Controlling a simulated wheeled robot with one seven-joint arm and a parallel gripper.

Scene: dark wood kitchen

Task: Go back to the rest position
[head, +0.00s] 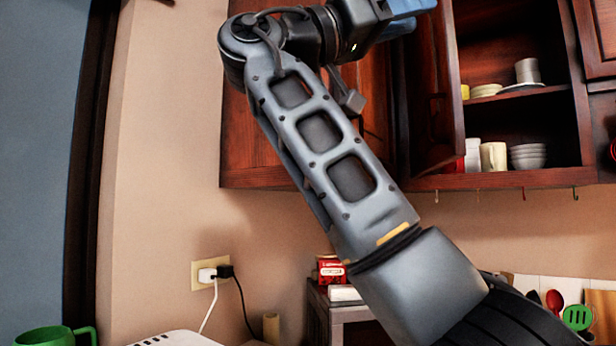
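My arm reaches up from the lower right across the middle of the head view. Its forearm and wrist stand in front of the upper cabinet. The blue part of my gripper (408,12) shows at the top edge, in front of the open cabinet. The fingertips are not clearly visible, so I cannot tell whether it is open or shut, or whether it holds anything.
The upper cabinet (510,178) stands open, its door (437,90) swung out close to my arm. Bowls (528,157) and a cream mug (493,157) are on its shelf. A green mug (45,336) is at lower left. An outlet (208,273) has plugged cords.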

